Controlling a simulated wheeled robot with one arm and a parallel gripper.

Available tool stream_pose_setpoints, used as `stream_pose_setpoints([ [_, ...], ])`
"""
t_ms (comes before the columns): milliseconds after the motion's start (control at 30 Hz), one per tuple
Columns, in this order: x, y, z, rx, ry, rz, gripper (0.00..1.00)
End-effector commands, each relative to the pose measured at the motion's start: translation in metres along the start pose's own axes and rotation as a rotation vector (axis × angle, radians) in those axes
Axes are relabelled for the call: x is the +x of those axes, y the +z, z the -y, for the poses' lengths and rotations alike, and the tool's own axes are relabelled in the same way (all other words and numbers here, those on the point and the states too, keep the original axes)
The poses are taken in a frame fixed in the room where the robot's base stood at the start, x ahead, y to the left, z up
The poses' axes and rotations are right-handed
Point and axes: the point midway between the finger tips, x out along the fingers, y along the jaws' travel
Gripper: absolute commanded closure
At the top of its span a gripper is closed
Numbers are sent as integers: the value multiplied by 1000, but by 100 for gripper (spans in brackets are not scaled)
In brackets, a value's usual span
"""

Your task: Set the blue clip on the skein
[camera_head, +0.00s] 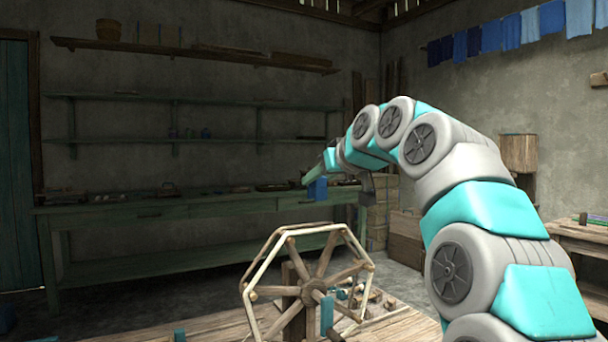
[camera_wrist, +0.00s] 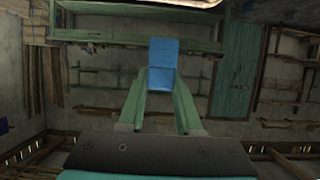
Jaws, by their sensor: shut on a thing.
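The blue clip (camera_wrist: 163,62) is a small blue block between the green fingers of my gripper (camera_wrist: 160,88) in the wrist view. My gripper is shut on it. In the head view the clip (camera_head: 317,189) hangs at the end of my arm, in the air above the reel. The skein (camera_head: 265,262) seems to be the pale cream band around the rim of the wooden six-sided reel (camera_head: 325,267). The clip is apart from it, above its top edge in the picture. A pale strip crosses the wrist view's top edge; I cannot tell what it is.
The reel stands on a wooden table (camera_head: 225,327) with small blue and wooden pieces around it. A long green bench (camera_head: 120,210) and shelves (camera_head: 190,54) line the back wall. Another wooden table (camera_head: 580,238) is at the right. Blue cloths (camera_head: 490,36) hang at the upper right.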

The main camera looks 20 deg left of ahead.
Motion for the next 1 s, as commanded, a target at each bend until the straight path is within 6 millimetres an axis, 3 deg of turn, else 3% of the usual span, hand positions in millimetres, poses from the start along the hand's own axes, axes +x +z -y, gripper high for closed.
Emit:
stream_pose_setpoints([
  [367, 2, 9, -1, 0, -1, -4, 100],
  [800, 19, 46, 0, 1, -2, 0, 100],
  [1000, 22, 54, -1, 0, 0, -1, 100],
])
